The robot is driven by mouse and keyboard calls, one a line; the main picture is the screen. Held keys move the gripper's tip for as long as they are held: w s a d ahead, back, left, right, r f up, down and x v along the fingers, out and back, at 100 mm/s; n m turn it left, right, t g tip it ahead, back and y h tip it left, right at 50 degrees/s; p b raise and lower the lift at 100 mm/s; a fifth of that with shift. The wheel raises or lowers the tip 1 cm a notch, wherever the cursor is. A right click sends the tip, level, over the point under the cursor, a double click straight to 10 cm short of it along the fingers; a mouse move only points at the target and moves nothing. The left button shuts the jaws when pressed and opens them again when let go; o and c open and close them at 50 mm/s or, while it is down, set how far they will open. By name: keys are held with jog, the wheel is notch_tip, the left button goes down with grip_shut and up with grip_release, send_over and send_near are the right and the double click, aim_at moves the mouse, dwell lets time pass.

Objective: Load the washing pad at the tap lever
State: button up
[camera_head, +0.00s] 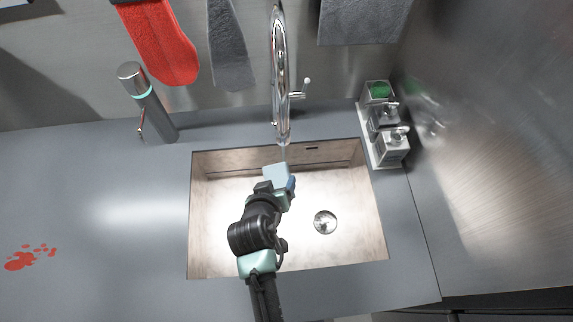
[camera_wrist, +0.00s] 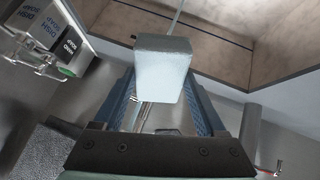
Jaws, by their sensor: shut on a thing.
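The washing pad (camera_head: 275,173) is a pale blue block over the sink, just below the tap spout. My gripper (camera_head: 279,184) is shut on it. In the wrist view the pad (camera_wrist: 162,70) sits between the two blue fingers of my gripper (camera_wrist: 160,95), its near face toward the camera. A thin stream (camera_head: 284,154) runs from the spout down to the pad; a thin line also meets the pad in the wrist view. The chrome tap (camera_head: 281,75) stands behind the sink. Its lever (camera_head: 299,94) sticks out to the right with a pale tip.
The sink basin (camera_head: 345,185) has a drain (camera_head: 325,222) at right. A soap caddy (camera_head: 379,150) with dispensers and a green item stands right of the tap. A grey cylinder (camera_head: 148,102) stands at left. Towels hang behind. A red spill (camera_head: 22,260) marks the left counter, otherwise clear.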

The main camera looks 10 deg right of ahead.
jog(key=shift+s+a+p, duration=0.2)
jog(key=shift+s+a, duration=0.35)
jog(key=shift+s, duration=0.3)
jog(key=shift+s+a+p, duration=0.15)
jog(key=shift+s+a, duration=0.35)
jog(key=shift+s, duration=0.35)
jog(key=shift+r, duration=0.1)
jog(key=s+a+r+p, duration=0.2)
jog(key=s+r+p, duration=0.2)
jog(key=shift+a, duration=0.35)
jog(key=shift+s+f, duration=0.1)
jog(key=shift+f, duration=0.05)
dwell(1.1)
jog(key=d+f+n+y+b, duration=0.2)
jog(key=f+b, duration=0.5)
jog(key=b, duration=0.5)
jog(key=shift+w+d+f+n+t+y+b, duration=0.4)
jog(key=shift+d+n, duration=0.3)
jog(key=shift+d, duration=0.25)
